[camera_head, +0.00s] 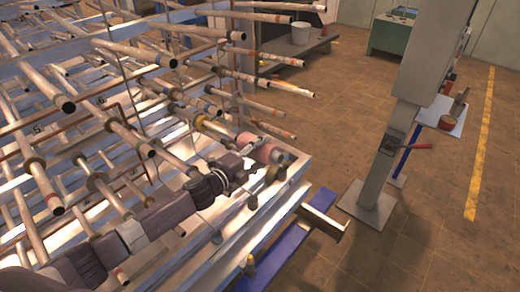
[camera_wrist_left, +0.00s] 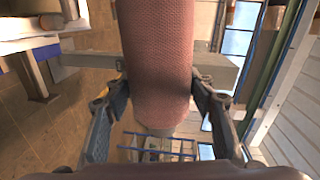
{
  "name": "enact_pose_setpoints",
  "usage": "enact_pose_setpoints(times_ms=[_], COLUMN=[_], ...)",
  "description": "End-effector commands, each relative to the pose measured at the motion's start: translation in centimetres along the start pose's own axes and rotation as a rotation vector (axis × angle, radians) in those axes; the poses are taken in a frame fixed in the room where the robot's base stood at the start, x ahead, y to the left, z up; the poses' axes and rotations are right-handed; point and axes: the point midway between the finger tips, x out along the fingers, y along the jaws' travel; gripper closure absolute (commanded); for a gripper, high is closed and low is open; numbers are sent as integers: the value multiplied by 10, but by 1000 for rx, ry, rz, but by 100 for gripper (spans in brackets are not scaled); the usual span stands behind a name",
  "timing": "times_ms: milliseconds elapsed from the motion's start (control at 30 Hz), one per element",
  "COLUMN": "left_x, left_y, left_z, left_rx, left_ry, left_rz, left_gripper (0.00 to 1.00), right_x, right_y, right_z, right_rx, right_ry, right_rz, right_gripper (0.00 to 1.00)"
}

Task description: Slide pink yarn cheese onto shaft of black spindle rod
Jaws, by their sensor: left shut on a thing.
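The pink yarn cheese (camera_head: 265,149) is at the end of my left arm, beside the front rail of the rod rack. My left gripper (camera_head: 243,163) is shut on it. In the left wrist view the cheese (camera_wrist_left: 157,65) is a large textured pink cylinder between the two dark fingers, filling the upper middle. The cheese hides whatever lies directly behind it. Several rods with dark ends stick out of the rack, such as one near the cheese (camera_head: 272,131); I cannot tell which is the black spindle rod. My right gripper is not in view.
The metal rack (camera_head: 60,105) with many slanting rods fills the left side. A blue beam (camera_head: 290,245) lies in front. The brown floor (camera_head: 430,200) at right is mostly clear.

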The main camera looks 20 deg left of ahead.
Motion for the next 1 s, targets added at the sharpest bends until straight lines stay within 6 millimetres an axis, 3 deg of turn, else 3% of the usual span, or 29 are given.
enact_pose_setpoints(times_ms=[1000], left_x=[0], left_y=[-2], left_z=[-38], left_rx=[1], left_ry=[0], left_rz=[-2], left_gripper=[80], right_x=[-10], right_y=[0], right_z=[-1], right_rx=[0], right_ry=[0], right_rz=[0], right_gripper=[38])
